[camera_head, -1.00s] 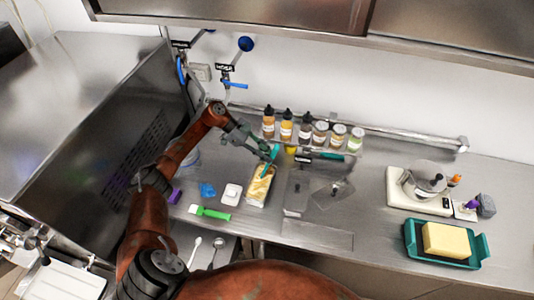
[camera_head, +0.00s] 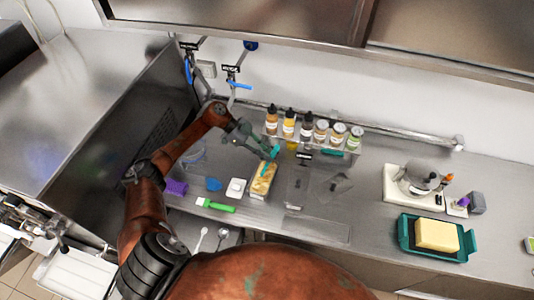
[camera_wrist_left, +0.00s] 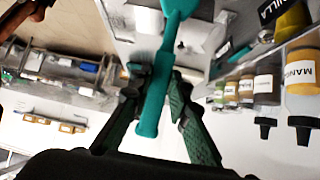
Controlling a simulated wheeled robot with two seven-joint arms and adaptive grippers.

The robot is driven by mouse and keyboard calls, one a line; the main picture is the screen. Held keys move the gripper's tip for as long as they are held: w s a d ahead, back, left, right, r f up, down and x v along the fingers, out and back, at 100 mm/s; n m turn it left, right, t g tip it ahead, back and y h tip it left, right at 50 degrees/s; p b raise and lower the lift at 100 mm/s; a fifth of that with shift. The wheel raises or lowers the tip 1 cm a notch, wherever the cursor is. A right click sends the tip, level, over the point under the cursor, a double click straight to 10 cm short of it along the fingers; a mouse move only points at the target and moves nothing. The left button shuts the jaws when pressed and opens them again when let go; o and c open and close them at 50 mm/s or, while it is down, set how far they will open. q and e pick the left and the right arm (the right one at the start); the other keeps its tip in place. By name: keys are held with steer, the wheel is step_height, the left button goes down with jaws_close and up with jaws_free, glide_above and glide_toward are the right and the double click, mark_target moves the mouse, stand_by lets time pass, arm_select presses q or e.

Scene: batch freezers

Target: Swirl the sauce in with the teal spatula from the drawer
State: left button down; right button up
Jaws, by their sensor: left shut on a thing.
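My left gripper (camera_head: 262,147) is shut on the teal spatula (camera_head: 271,160), near the upper end of its handle. The spatula points down into a pan of pale yellow ice cream (camera_head: 263,178) on the steel counter. In the left wrist view the teal spatula (camera_wrist_left: 157,95) lies between the two fingers, with its wider end toward the top of the picture. How deep its tip sits in the pan cannot be told. Below the counter edge is an open drawer with light spoons (camera_head: 222,235). My right gripper is not in view.
Several sauce bottles and jars (camera_head: 305,128) stand in a rack behind the pan. A green-handled spatula (camera_head: 216,205), a white box (camera_head: 236,187) and a blue item (camera_head: 214,184) lie left of the pan. A scale (camera_head: 412,188) and a teal tray with a yellow block (camera_head: 437,236) stand at right.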

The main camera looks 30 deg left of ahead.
arm_select(q)
steer(key=shift+r+p, duration=2)
steer(key=shift+r, duration=0.55)
